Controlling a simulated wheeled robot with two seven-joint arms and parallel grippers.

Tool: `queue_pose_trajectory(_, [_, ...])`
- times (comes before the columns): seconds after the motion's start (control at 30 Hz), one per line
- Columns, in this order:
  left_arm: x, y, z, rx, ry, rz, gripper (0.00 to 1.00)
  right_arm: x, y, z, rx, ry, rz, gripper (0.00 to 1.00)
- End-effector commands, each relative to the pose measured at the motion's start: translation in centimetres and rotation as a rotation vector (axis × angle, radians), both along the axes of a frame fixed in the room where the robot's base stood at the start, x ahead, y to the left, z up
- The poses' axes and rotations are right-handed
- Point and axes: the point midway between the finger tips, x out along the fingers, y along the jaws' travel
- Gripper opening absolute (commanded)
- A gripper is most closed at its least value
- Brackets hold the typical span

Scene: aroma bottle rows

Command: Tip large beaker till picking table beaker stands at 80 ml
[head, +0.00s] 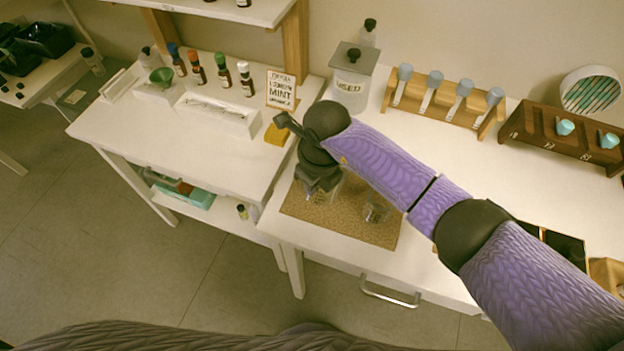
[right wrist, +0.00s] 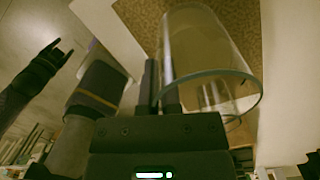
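The large beaker (right wrist: 205,45) is clear glass; in the right wrist view its round rim faces the camera. In the head view it shows partly below my right gripper (head: 318,181), over the cork mat (head: 345,228). My right gripper (right wrist: 160,90) has its fingers close together at the left side of the beaker's rim, seemingly pinching its wall. A smaller clear beaker (head: 376,210) stands on the mat to the right. Liquid levels cannot be read. My left gripper (right wrist: 55,58) shows in the right wrist view with fingers apart, empty.
A grey lidded canister (head: 352,85) and a wooden rack (head: 440,105) stand behind. A dark wooden rack (head: 565,142) is at right. A left table holds several bottles (head: 197,70), a white tray (head: 215,115) and a sign (head: 281,90). Its front is clear.

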Motion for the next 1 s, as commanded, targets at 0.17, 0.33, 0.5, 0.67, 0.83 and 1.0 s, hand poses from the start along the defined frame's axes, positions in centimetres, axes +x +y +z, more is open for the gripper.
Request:
queue_pose_trajectory(0.17, [0.0, 0.0, 0.3, 0.001, -0.001, -0.001, 0.59, -0.1, -0.2, 0.2, 0.021, -0.005, 0.000, 0.00])
queue_pose_trajectory(0.33, [0.0, 0.4, 0.6, 0.006, -0.001, -0.003, 0.59, -0.1, -0.3, 0.3, 0.045, -0.013, 0.001, 0.00])
queue_pose_trajectory(0.5, [0.1, 0.9, 0.9, 0.014, -0.001, -0.006, 0.59, -0.1, -0.5, 0.4, 0.063, -0.020, 0.000, 0.00])
queue_pose_trajectory(0.67, [0.1, 0.9, 1.1, 0.015, -0.001, -0.006, 0.59, -0.2, -0.7, 0.4, 0.091, -0.025, 0.000, 0.00])
queue_pose_trajectory(0.83, [0.1, 0.8, 1.2, 0.013, -0.001, -0.005, 0.59, -0.3, -1.0, 0.4, 0.119, -0.034, 0.001, 0.00])
queue_pose_trajectory(1.0, [0.1, 0.5, 1.4, 0.008, -0.002, -0.002, 0.59, -0.3, -1.2, 0.6, 0.146, -0.043, 0.000, 0.00])
